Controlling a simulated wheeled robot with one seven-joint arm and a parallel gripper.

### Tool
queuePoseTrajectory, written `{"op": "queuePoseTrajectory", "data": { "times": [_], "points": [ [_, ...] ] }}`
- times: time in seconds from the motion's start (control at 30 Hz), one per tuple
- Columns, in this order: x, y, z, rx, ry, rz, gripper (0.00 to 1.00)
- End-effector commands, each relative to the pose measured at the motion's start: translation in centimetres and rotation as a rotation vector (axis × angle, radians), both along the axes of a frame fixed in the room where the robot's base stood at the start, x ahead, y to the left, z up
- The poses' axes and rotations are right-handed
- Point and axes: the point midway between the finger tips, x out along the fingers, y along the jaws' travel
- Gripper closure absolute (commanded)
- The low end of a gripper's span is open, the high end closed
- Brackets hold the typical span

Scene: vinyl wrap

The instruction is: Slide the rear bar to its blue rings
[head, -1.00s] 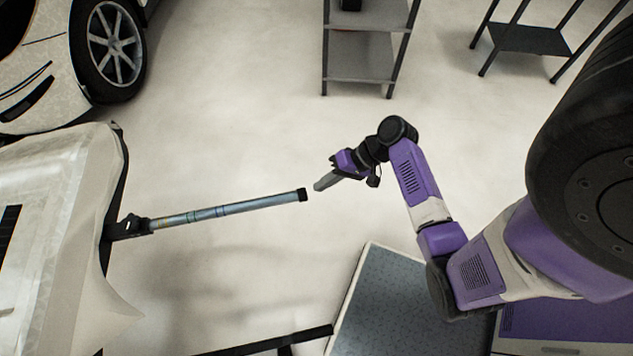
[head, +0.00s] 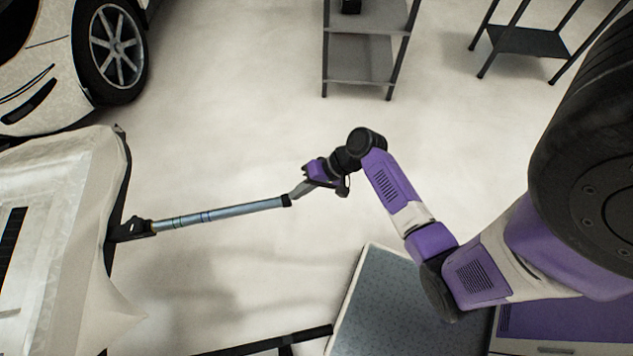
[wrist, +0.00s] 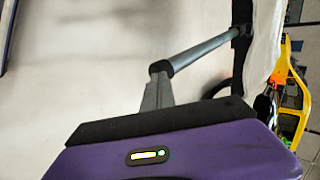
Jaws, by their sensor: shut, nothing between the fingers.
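The rear bar (head: 235,210) is a silver-blue tube with a black end cap (head: 287,200). It runs out from a black bracket (head: 133,229) at the edge of the white wrapped body.
A second dark bar (head: 270,344) shows at the bottom edge. A blue-grey mat or platform (head: 390,305) lies below my arm. A shelf rack (head: 360,60) and a dark stand (head: 525,40) stand at the back. A car wheel (head: 112,45) is upper left. Floor between is clear.

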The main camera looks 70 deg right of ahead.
Motion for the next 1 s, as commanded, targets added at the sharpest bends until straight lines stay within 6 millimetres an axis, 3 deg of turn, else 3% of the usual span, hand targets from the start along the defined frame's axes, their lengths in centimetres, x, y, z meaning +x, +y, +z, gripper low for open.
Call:
{"op": "queuePoseTrajectory", "data": {
  "times": [0.3, 0.5, 0.7, 1.0],
  "points": [
    [7.2, 5.4, 0.2, 0.001, -0.003, 0.008, 1.0],
    [10.3, 7.6, 0.0, 0.001, -0.002, 0.006, 1.0],
    [11.8, 8.6, 0.0, 0.001, -0.001, 0.001, 1.0],
    [12.1, 8.8, 0.0, 0.001, 0.0, 0.001, 1.0]
  ]
}}
